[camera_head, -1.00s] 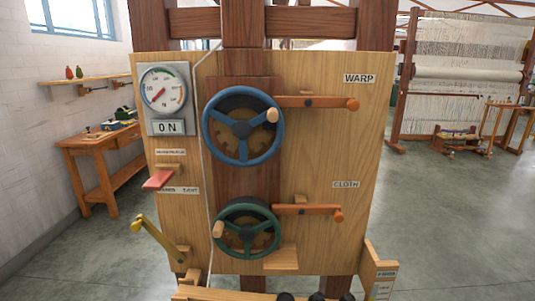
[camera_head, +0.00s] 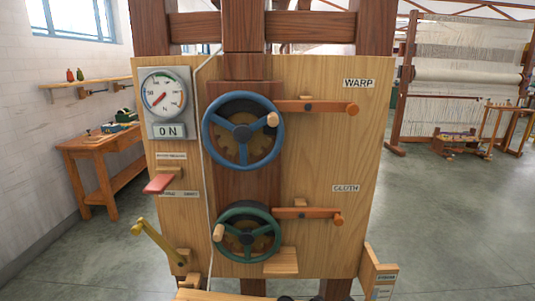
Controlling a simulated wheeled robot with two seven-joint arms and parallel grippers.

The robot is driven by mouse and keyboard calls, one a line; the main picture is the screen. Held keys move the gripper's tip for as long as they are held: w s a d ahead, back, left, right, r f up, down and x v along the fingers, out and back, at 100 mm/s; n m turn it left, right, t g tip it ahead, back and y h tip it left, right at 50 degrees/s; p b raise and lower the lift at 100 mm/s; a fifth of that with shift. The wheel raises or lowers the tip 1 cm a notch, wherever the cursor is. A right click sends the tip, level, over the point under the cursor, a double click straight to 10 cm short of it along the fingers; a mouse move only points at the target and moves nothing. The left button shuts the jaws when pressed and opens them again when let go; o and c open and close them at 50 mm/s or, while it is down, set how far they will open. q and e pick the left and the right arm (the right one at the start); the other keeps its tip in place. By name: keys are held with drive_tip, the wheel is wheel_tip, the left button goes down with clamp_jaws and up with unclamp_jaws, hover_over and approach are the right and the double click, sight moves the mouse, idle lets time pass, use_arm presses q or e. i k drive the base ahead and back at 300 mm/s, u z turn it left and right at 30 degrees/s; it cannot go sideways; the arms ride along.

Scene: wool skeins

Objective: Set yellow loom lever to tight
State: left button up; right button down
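The yellow lever (camera_head: 160,243) is at the lower left of the wooden loom panel (camera_head: 330,140). It slants from a pivot at its lower right up to a knob at its upper left, which sticks out past the panel's left edge. Small labels (camera_head: 180,194) sit above it, under the red lever (camera_head: 158,184); their print is too blurred to read surely. Neither of my grippers is in view, and nothing touches the yellow lever.
A gauge (camera_head: 163,94) with an ON plate is at the panel's upper left. A blue wheel (camera_head: 243,160) and a green wheel (camera_head: 232,212) fill the middle, with orange levers (camera_head: 310,107) at right. A cord runs down beside the wheels. A workbench (camera_head: 97,148) stands behind left.

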sight(136, 230)
drive_tip(key=u, duration=1.7)
drive_tip(key=i, duration=0.6)
drive_tip(key=z, duration=1.15)
